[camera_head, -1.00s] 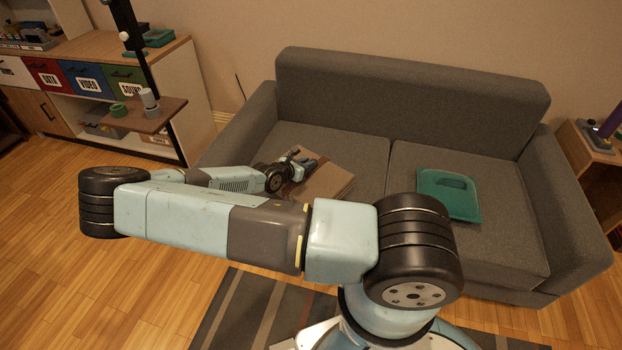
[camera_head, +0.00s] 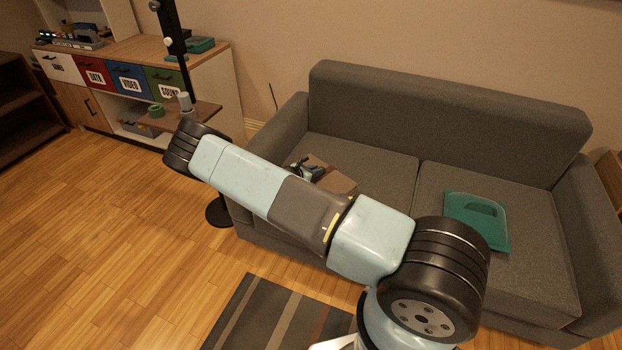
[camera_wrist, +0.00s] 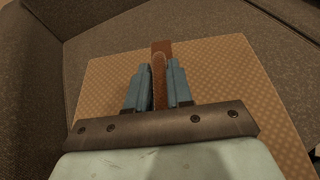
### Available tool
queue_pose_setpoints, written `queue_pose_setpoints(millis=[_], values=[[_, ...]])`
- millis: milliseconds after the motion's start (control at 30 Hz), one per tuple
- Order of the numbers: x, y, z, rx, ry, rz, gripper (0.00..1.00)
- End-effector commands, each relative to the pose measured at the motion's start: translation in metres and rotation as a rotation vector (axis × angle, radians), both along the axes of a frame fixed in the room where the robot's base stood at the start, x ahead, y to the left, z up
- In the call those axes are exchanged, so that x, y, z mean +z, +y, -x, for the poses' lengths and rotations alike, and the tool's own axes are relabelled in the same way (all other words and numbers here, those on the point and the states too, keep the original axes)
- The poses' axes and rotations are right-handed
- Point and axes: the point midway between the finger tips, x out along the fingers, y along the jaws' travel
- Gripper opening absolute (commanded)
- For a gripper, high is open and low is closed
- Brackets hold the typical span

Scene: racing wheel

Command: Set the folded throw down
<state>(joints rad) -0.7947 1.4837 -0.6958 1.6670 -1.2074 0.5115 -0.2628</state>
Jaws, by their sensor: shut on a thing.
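The folded throw (camera_head: 340,181) is a flat tan bundle with a brown strap, over the left seat of the grey sofa (camera_head: 443,120). In the wrist view the throw (camera_wrist: 215,75) shows a fine dotted pattern and lies square below my gripper. My gripper (camera_wrist: 158,85) is shut on the throw's brown strap, which stands up between the blue fingers. In the head view my own arm hides part of the throw and most of my gripper (camera_head: 303,169). I cannot tell whether the throw's underside touches the seat.
A teal flat item (camera_head: 478,221) lies on the right seat. A black stand with a small shelf (camera_head: 165,115) is left of the sofa, before a cabinet with coloured drawers (camera_head: 128,82). A striped rug (camera_head: 275,315) lies in front.

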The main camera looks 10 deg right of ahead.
Motion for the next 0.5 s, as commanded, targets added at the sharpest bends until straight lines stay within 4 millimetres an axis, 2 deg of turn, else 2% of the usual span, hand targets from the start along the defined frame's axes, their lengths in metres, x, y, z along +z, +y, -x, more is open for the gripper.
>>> queue_pose_setpoints(millis=[100, 367, 500], values=[[-0.011, 0.002, -0.01, 0.001, -0.002, 0.0, 0.0], [-0.022, 0.004, -0.018, 0.0, -0.001, 0.0, 0.0], [-0.04, 0.004, -0.018, 0.002, 0.001, 0.002, 0.0]])
